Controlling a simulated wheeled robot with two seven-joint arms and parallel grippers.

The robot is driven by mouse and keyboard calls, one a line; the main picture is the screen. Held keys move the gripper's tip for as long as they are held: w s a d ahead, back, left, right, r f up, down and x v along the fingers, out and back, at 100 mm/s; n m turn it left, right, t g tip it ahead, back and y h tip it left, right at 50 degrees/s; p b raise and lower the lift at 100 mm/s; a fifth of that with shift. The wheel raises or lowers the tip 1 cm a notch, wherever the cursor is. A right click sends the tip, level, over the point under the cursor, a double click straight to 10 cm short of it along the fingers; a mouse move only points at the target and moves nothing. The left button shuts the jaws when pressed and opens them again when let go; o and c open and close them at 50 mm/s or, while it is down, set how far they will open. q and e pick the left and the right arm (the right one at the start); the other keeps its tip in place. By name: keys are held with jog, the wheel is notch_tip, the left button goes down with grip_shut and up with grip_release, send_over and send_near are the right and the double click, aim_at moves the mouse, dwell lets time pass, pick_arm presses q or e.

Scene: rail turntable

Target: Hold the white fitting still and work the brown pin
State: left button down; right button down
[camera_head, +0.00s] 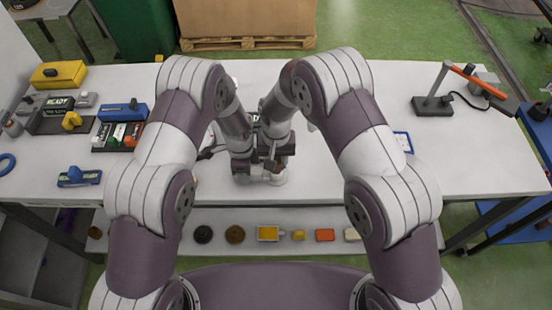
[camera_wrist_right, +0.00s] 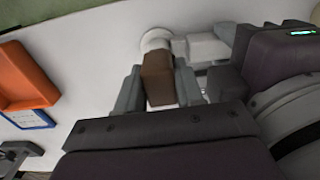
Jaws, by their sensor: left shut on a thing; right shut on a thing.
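The white fitting (camera_wrist_right: 157,40) shows at the far end of the brown pin in the right wrist view, and a bit of it (camera_head: 277,178) shows below the grippers in the head view. The brown pin (camera_wrist_right: 158,80) sits between the two fingers of my right gripper (camera_wrist_right: 158,88), which is shut on it. In the head view my right gripper (camera_head: 275,165) is beside my left gripper (camera_head: 243,170) at the middle of the table. My left gripper is shut on the white fitting; its fingers and the contact are largely hidden.
The white table (camera_head: 480,165) is clear on the right, apart from a lamp-like stand (camera_head: 433,105) at the back. Blue and yellow tools and small boxes (camera_head: 122,135) crowd the left side. A lower shelf (camera_head: 335,215) holds several small parts. An orange tray (camera_wrist_right: 20,75) shows in the wrist view.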

pick_arm(q)
jog(key=shift+s+f, duration=0.1)
jog(key=shift+s, duration=0.05)
pick_arm(e)
jog(key=shift+r, duration=0.65)
jog(key=shift+r, duration=3.05)
jog(key=shift+r, duration=0.1)
pick_arm(q)
jog(key=c, duration=0.6)
grip_release()
jog(key=shift+c, duration=0.2)
pick_arm(e)
notch_tip(320, 180, up, 5)
jog(key=shift+f, duration=0.1)
pick_arm(q)
notch_tip(320, 180, up, 12)
